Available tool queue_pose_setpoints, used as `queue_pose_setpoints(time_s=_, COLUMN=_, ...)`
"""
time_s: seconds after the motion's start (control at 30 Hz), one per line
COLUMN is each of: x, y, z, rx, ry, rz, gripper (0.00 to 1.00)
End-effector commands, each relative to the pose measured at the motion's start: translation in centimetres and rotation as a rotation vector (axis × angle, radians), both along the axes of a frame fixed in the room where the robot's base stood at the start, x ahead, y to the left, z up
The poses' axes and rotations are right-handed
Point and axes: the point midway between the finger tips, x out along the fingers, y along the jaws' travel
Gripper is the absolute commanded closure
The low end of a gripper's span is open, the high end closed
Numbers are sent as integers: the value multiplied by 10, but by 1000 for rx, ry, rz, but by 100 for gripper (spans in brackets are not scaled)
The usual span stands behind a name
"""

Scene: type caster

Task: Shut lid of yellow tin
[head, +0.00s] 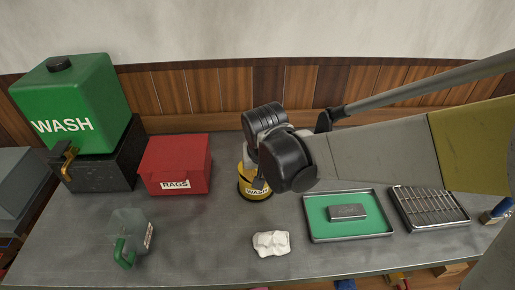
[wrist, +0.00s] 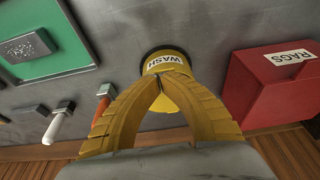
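The yellow tin (head: 254,193) with a WASH label stands on the grey bench, near the middle in the head view. My arm and gripper hide its upper part there. In the wrist view the tin (wrist: 166,62) shows beyond my fingertips, with its label and dark bottom rim in sight. Yellow surface also shows between my fingers; I cannot tell whether it is the lid, nor how far open the lid stands. My gripper (wrist: 158,80) has yellow ribbed fingers whose tips meet, with nothing seen held between them. It is close over the tin; contact is unclear.
A red RAGS box (head: 175,164) stands left of the tin. A green WASH container (head: 75,100) sits farther left. A green tray (head: 377,229) with a metal block and a wire rack (head: 430,208) are right.

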Motion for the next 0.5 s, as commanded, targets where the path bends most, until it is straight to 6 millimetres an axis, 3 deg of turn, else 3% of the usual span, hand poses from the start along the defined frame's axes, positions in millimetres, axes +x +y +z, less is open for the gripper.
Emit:
queue_pose_setpoints(time_s=0.03, x=-5, y=0, z=-12, rx=-1, ry=-45, rz=2, gripper=100)
queue_pose_setpoints(time_s=0.13, x=-6, y=0, z=-24, rx=1, ry=-84, rz=1, gripper=100)
queue_pose_setpoints(time_s=0.5, x=-7, y=0, z=-25, rx=1, ry=-80, rz=0, gripper=100)
